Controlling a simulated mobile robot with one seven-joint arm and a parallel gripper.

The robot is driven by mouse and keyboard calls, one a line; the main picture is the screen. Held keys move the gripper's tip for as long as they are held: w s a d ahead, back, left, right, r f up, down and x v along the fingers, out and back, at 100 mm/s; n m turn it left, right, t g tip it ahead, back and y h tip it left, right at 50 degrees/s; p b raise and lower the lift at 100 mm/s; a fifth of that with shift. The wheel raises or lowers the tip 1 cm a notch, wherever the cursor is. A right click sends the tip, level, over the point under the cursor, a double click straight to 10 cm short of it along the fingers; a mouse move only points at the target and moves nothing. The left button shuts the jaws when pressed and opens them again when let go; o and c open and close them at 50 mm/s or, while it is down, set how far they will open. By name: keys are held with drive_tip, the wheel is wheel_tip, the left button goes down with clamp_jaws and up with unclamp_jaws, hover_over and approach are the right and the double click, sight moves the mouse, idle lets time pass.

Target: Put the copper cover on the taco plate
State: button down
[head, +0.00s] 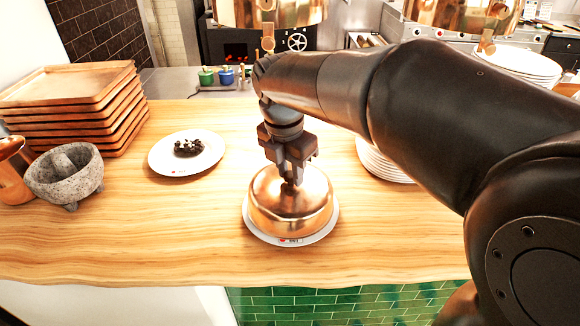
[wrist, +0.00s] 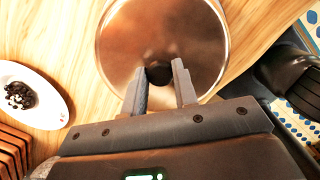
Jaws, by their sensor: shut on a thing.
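The copper cover (head: 280,212) is a shiny dome over a white plate (head: 266,238) near the front of the wooden counter. The plate's rim shows around the dome's lower edge. What is on this plate is hidden, so I cannot tell if it holds tacos. My gripper (head: 292,178) points down at the dome's top and is shut on its knob. In the wrist view the dark knob (wrist: 158,75) sits between the two fingers, with the copper cover (wrist: 195,35) beyond it. The cover looks level and appears to rest on the plate.
A white plate with dark food (head: 188,166) lies to the left. A stone mortar (head: 64,176) and stacked wooden trays (head: 70,105) stand farther left. Stacked white plates (head: 382,163) are at the right, partly behind my arm. The counter (head: 130,238) is clear at front left.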

idle(0.3)
drive_tip(key=c, duration=1.1)
unclamp_jaws()
drive_tip(key=shift+f, duration=0.1)
drive_tip(key=shift+o, duration=0.7)
drive_tip(key=o, duration=0.5)
drive_tip(key=shift+c, duration=0.2)
drive_tip(key=shift+r, duration=2.55)
drive_tip(key=shift+s+d, duration=0.1)
